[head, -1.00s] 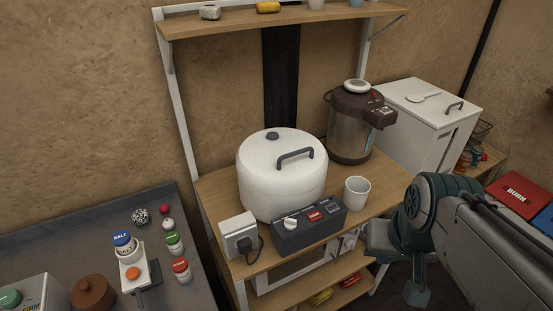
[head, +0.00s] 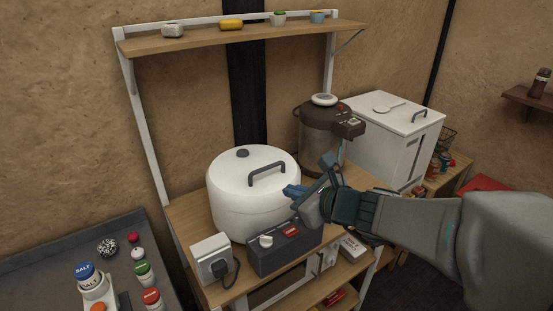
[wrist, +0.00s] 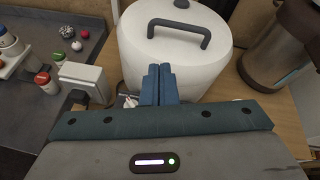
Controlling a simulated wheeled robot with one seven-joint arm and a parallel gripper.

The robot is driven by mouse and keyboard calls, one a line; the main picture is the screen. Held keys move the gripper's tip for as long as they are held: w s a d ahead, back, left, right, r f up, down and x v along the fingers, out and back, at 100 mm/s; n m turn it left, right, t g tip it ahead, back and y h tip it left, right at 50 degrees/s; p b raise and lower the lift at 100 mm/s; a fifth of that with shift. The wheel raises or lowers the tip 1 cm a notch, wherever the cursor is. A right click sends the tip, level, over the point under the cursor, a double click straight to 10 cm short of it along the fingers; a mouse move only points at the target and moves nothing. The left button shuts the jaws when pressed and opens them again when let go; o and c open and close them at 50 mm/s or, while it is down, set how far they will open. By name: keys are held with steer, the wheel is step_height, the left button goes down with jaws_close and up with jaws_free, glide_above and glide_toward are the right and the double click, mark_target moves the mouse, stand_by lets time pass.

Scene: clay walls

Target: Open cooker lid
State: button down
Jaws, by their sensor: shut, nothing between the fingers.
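The white round cooker (head: 248,200) stands on the wooden shelf, its lid (head: 232,165) closed with a dark arched handle (head: 267,174) on top. A dark control box (head: 284,247) with a white knob sits at its front. My gripper (head: 290,191) is shut and empty, just right of the cooker and below the handle's right end. In the wrist view, the gripper fingers (wrist: 157,84) are together in front of the cooker's white body (wrist: 172,62), and the handle (wrist: 180,33) lies beyond them. I cannot tell whether the fingertips touch the cooker.
A brown and steel hot-water pot (head: 325,135) stands behind my gripper to the right. A white box (head: 390,137) is farther right. A plug unit (head: 212,260) sits front left, beside a grey counter with jars (head: 143,272). An upper shelf (head: 240,37) runs above.

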mark_target(276, 188)
steer(key=w+a+f+m, duration=0.1)
steer(key=w, duration=0.2)
steer(key=w+a+f+m+t, duration=0.1)
steer(key=w, duration=0.2)
steer(key=w+a+f+m, duration=0.1)
steer(key=w+a, duration=0.1)
steer(key=w, duration=0.2)
steer(key=shift+f+m+h, duration=0.3)
steer(key=shift+h, duration=0.1)
steer(key=shift+r, duration=0.1)
